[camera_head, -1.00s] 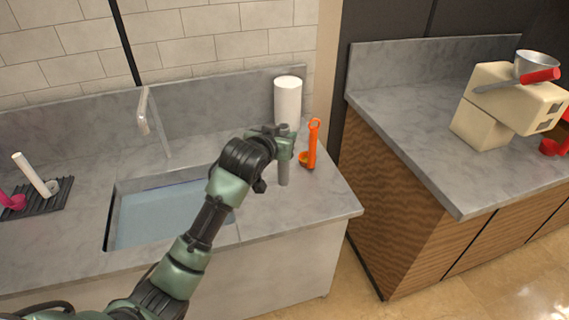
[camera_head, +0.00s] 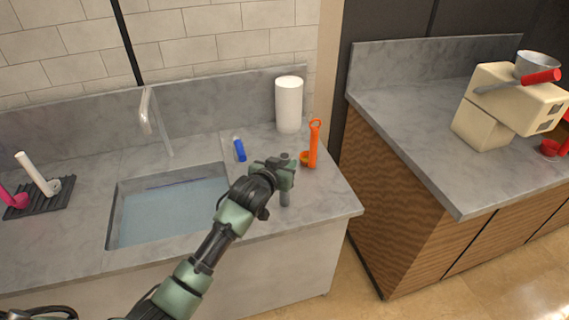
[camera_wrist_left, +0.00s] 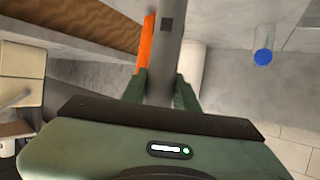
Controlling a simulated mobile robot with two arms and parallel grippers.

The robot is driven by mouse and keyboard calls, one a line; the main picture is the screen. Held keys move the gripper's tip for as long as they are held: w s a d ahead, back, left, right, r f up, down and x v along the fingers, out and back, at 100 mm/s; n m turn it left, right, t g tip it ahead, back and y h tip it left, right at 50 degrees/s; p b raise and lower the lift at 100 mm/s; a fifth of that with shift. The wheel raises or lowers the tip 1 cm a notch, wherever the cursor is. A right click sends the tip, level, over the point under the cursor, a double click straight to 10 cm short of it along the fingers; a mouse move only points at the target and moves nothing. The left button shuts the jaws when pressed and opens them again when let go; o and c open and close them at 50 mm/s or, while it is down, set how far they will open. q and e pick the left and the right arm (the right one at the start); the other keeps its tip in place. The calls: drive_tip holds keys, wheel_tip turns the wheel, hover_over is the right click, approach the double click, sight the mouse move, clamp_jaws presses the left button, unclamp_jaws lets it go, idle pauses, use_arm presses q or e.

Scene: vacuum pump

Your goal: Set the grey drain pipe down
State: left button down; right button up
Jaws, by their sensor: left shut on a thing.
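The grey drain pipe (camera_head: 285,197) is upright over the counter, right of the sink. My left gripper (camera_head: 285,177) is shut on it, with a short end showing above the jaws and a longer part below. I cannot tell whether its lower end touches the counter. In the left wrist view the pipe (camera_wrist_left: 168,45) runs between the fingers of my left gripper (camera_wrist_left: 164,88). My right gripper is not in view.
An orange tool (camera_head: 314,145) stands close behind the pipe to the right. A white cylinder (camera_head: 289,105) and a small blue-and-white item (camera_head: 239,150) are further back. The sink (camera_head: 165,210) lies to the left. Counter around the pipe's right and front is clear.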

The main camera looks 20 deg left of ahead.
use_arm(q)
drive_tip(key=c, duration=1.1)
unclamp_jaws()
drive_tip(key=shift+f, duration=0.1)
drive_tip(key=b+v, duration=0.1)
drive_tip(key=v, duration=1.1)
